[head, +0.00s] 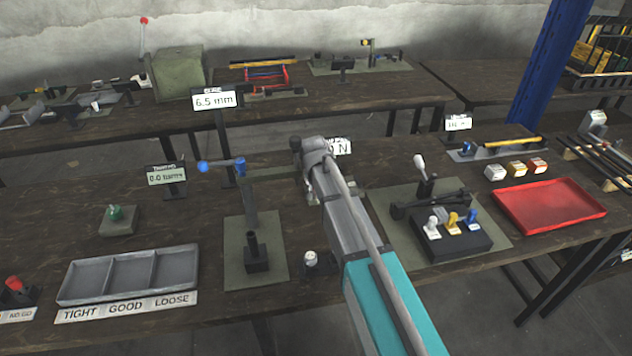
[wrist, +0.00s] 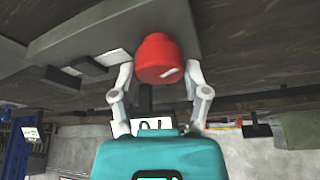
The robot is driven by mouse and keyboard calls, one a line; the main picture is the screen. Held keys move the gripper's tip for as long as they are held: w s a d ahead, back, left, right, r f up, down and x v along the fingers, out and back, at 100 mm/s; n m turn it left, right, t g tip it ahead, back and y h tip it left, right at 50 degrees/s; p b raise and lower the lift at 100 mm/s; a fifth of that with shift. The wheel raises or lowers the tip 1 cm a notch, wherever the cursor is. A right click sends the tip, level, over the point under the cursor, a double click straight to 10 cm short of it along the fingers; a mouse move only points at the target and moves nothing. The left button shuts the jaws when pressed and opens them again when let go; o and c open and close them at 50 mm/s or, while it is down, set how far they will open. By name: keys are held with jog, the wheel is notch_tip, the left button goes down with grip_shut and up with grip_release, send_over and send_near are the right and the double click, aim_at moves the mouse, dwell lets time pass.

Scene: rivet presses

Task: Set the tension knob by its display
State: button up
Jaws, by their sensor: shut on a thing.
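The red tension knob (wrist: 158,52) stands between the two pale fingers of my gripper (wrist: 160,74) in the wrist view, and the fingers are shut on it. A white mark shows on the knob near the right finger. In the head view my arm hides the knob. The display (head: 340,147) peeks out behind my wrist there; "0 N" is readable, but any digits to its left are hidden. Its stand's grey base (wrist: 110,35) shows in the wrist view.
A three-part tray (head: 128,275) marked TIGHT, GOOD, LOOSE lies at front left. Right of my arm are a black block (head: 458,243) with coloured stamps and a red tray (head: 548,206).

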jog(key=shift+s+m, duration=0.1)
jog(key=shift+m, duration=0.3)
jog(key=o, duration=1.2)
jog(key=shift+c, duration=0.2)
jog(key=shift+n, duration=0.7)
